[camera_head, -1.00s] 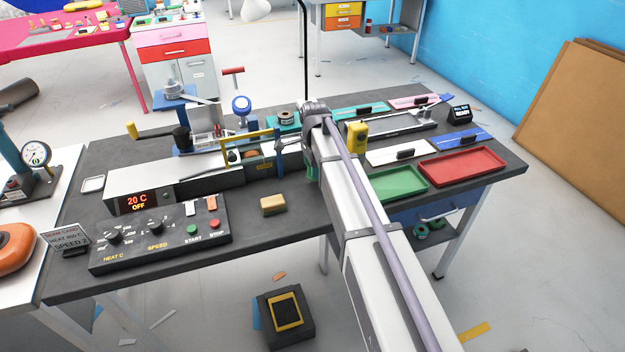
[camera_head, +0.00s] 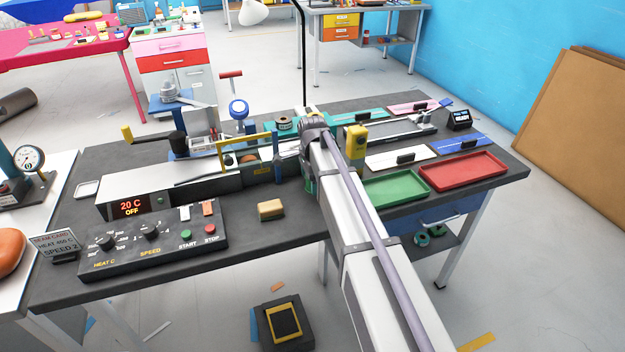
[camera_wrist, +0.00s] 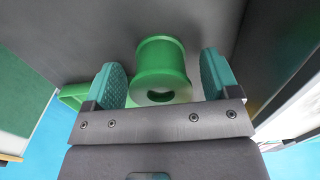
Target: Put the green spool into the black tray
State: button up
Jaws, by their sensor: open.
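In the wrist view, the green spool (camera_wrist: 160,62) is between the two teal finger pads of my gripper (camera_wrist: 164,80). The gripper is open, with a visible gap on each side of the spool. The spool's near end, with a dark hole, faces the camera close to the palm. In the head view my arm covers the spool and most of my gripper; a bit of a teal finger (camera_head: 310,186) shows beside the arm, over the bench. I cannot make out a black tray for certain; a low black box with a yellow outline (camera_head: 284,322) is on the floor.
A yellow upright piece (camera_head: 356,143) stands close right of my arm. Green spools (camera_head: 422,239) sit on a lower shelf.

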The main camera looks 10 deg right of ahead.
notch_tip(320, 180, up, 13)
jog(key=p, duration=1.3)
jog(key=s+n, duration=1.6)
jog(key=s, duration=1.1)
jog(key=shift+a+f+n+b, duration=0.25)
jog(key=shift+f+n+b, duration=0.05)
jog(key=shift+f+b, duration=0.05)
jog(key=shift+o, duration=0.5)
jog(key=shift+w, duration=0.1)
